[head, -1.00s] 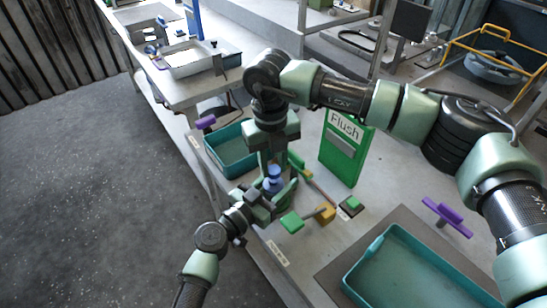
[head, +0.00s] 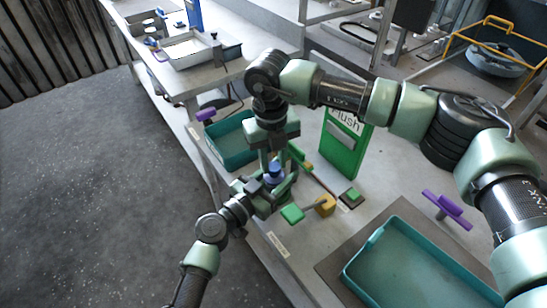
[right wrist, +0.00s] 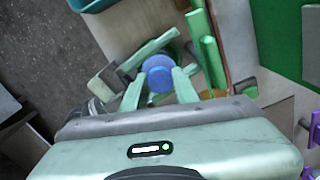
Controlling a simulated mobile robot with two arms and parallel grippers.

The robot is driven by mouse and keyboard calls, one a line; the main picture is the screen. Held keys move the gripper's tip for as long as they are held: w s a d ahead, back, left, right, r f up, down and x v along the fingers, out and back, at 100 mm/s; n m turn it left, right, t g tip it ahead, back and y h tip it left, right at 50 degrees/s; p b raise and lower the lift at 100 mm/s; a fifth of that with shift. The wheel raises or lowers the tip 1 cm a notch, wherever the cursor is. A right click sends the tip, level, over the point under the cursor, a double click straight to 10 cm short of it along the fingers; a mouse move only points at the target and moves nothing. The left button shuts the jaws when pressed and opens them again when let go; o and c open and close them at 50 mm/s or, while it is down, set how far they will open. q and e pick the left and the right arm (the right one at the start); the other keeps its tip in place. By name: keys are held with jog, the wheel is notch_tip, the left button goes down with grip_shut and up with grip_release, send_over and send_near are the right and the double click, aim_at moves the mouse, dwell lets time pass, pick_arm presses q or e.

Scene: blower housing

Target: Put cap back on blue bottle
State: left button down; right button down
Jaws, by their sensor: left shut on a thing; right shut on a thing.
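The blue bottle (head: 271,181) is upright between the fingers of my left gripper (head: 272,187), which comes in from the lower left and is shut on it. My right gripper (head: 275,164) points down from above, directly over the bottle, and is shut on the blue cap (head: 276,167). In the right wrist view, blue round parts (right wrist: 158,72) lie between my right fingertips (right wrist: 159,85), with the left gripper's green fingers around them. The cap and bottle overlap there, and I cannot tell whether the cap is seated.
A teal bin (head: 226,158) stands behind the grippers. A green "Flush" panel (head: 342,152), a yellow block (head: 325,205), a green button box (head: 351,197) and a purple handle (head: 446,209) stand to the right. A large teal tray (head: 372,247) is at front right.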

jog(key=shift+f, duration=0.55)
dwell(0.4)
jog(key=m, duration=0.5)
jog(key=shift+m, duration=0.4)
jog(key=m, duration=0.6)
jog(key=shift+d+m, duration=0.15)
jog(key=shift+m, duration=0.25)
jog(key=m, duration=0.6)
jog(key=shift+m+g, duration=0.3)
jog(key=m, duration=0.6)
jog(key=shift+s+m+y, duration=0.1)
jog(key=shift+m+y, duration=0.2)
jog(key=shift+m, duration=0.1)
jog(key=c, duration=1.1)
grip_release()
